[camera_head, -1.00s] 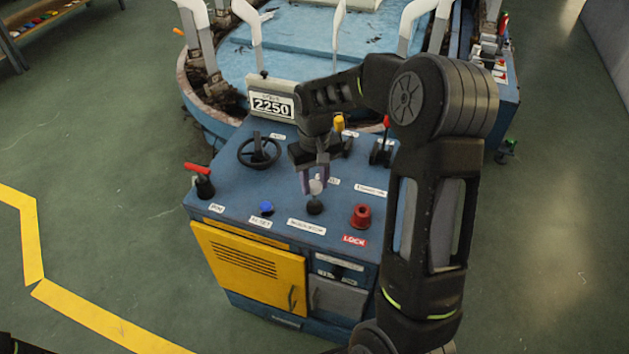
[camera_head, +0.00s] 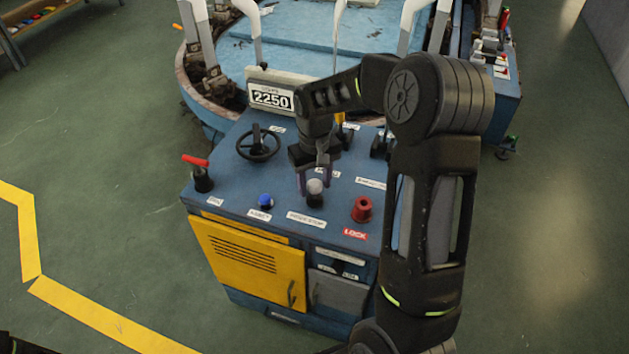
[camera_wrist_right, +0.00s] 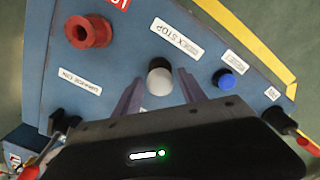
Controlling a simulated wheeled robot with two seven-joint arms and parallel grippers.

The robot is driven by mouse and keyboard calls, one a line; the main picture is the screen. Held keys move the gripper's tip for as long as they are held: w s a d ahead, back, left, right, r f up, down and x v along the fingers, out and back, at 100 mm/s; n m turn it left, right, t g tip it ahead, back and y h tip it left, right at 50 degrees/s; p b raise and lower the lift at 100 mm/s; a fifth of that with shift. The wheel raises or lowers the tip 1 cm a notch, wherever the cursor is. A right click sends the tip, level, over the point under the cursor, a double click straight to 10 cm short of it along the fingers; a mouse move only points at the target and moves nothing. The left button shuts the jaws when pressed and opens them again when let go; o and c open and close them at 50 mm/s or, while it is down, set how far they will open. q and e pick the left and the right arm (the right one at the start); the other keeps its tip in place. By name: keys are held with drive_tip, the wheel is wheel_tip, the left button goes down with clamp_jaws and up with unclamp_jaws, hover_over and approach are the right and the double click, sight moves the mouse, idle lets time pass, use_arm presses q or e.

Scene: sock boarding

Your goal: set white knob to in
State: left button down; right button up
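The white knob (camera_head: 315,187) stands on a dark base on the blue console top, behind a label that reads "INDEX STOP" in the right wrist view. It also shows in the right wrist view (camera_wrist_right: 160,76) as a pale round cap. My right gripper (camera_head: 314,180) is just behind the knob in the head view, its fingers pointing down. In the right wrist view the two fingers (camera_wrist_right: 160,90) are spread apart, with the cap at the mouth of the gap and room on both sides. It grips nothing. My left gripper is not in view.
A blue button (camera_head: 265,201) and a red knob (camera_head: 362,209) flank the white knob. A black handwheel (camera_head: 258,144), a red-handled lever (camera_head: 199,172) and a "2250" display (camera_head: 272,98) are also on the console (camera_head: 228,190). A yellow door (camera_head: 245,262) is below.

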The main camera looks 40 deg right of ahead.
sight(315, 183)
drive_tip(key=shift+o, duration=0.6)
drive_tip(key=shift+r, duration=0.1)
wheel_tip(315, 183, up, 8)
drive_tip(key=shift+f+b, duration=0.1)
drive_tip(key=shift+b, duration=0.35)
